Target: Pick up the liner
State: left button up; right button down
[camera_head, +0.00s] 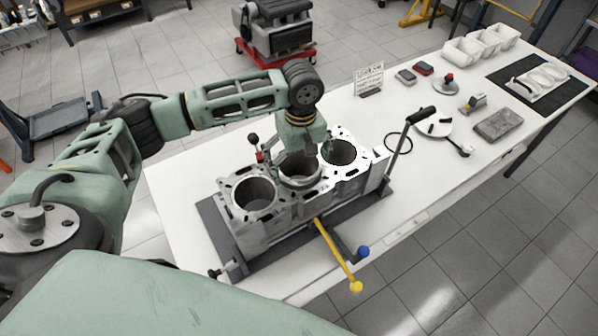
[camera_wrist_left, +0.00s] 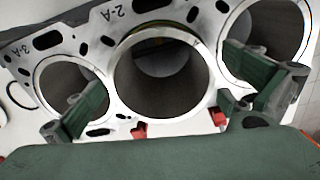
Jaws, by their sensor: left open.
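The liner (camera_head: 300,177) is a grey metal cylinder in the middle bore of the engine block (camera_head: 283,222). Its rim appears to stand a little above the block's top face. In the left wrist view the liner (camera_wrist_left: 135,85) shows as a round opening between my fingers. My left gripper (camera_head: 299,158) is directly over it, pointing down, with its fingers spread apart on either side. It also shows in the left wrist view (camera_wrist_left: 165,88), open and with nothing gripped. Whether the fingers touch the liner is not clear. My right gripper is in neither view.
A lever with a black handle (camera_head: 407,135) rises at the block's right. A yellow-handled bar (camera_head: 338,258) and a blue knob (camera_head: 362,252) stick out in front. Small tools and white bins (camera_head: 480,44) are farther right on the white table (camera_head: 420,195).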

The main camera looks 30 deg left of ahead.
pick_arm(q)
jog(key=shift+f, duration=0.15)
jog(key=c, duration=1.3)
jog(key=shift+c, duration=0.5)
notch_tip(320, 180, up, 21)
jog(key=p, duration=0.8)
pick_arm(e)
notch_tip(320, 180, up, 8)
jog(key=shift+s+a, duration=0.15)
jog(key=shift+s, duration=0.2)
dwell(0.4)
